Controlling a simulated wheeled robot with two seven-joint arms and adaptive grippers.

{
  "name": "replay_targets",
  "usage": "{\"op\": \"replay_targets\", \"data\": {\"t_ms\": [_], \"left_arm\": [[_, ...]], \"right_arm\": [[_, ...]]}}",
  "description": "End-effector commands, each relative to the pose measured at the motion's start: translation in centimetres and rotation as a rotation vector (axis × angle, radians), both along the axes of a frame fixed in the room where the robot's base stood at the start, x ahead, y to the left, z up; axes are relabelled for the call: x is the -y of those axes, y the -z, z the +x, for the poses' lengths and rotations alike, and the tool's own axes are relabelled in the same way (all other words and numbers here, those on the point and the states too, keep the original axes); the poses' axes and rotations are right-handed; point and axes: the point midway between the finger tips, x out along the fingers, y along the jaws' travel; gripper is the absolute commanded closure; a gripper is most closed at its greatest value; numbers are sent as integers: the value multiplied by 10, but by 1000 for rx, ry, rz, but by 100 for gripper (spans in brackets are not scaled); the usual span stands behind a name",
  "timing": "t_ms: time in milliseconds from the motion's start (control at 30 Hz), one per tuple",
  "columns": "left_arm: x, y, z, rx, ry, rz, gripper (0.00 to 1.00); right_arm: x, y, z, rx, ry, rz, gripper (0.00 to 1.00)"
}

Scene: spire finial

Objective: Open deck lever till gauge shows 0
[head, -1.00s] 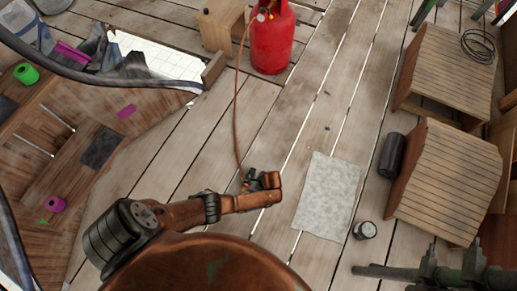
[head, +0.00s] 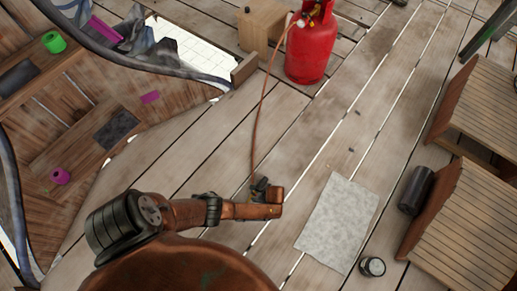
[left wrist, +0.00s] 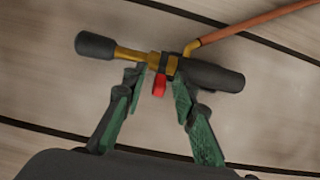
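In the left wrist view a torch-like tool (left wrist: 218,75) with a brass tube, dark ends and a small red lever (left wrist: 159,87) lies across the wooden deck. An orange hose (left wrist: 245,30) joins it. My left gripper (left wrist: 158,83) is open, its green-padded fingers apart, with the red lever between the fingertips. I cannot tell whether either finger touches it. In the head view my arm mostly hides the gripper and tool. The hose (head: 258,115) runs up to a red gas cylinder (head: 311,48). A small pale round fitting (head: 301,22) is near its top; no reading is legible. My right gripper is out of view.
A pale grey sheet (head: 338,222) lies right of my left arm, with a small dark-sided can (head: 372,267) beside it. Open planks lie between arm and cylinder.

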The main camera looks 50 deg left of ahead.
Motion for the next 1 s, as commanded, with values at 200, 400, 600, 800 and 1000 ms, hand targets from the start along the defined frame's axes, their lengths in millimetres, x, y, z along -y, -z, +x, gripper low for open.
{"op": "replay_targets", "data": {"t_ms": [200,400,600,800,1000], "left_arm": [[0,-1,0,1,0,0,75],[0,0,0,0,0,0,88],[0,0,0,0,0,0,100],[0,0,0,0,0,0,100],[-1,-1,0,3,-1,-12,100]], "right_arm": [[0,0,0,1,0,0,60],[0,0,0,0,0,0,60],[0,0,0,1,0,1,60],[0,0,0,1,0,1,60],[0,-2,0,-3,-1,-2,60]]}}
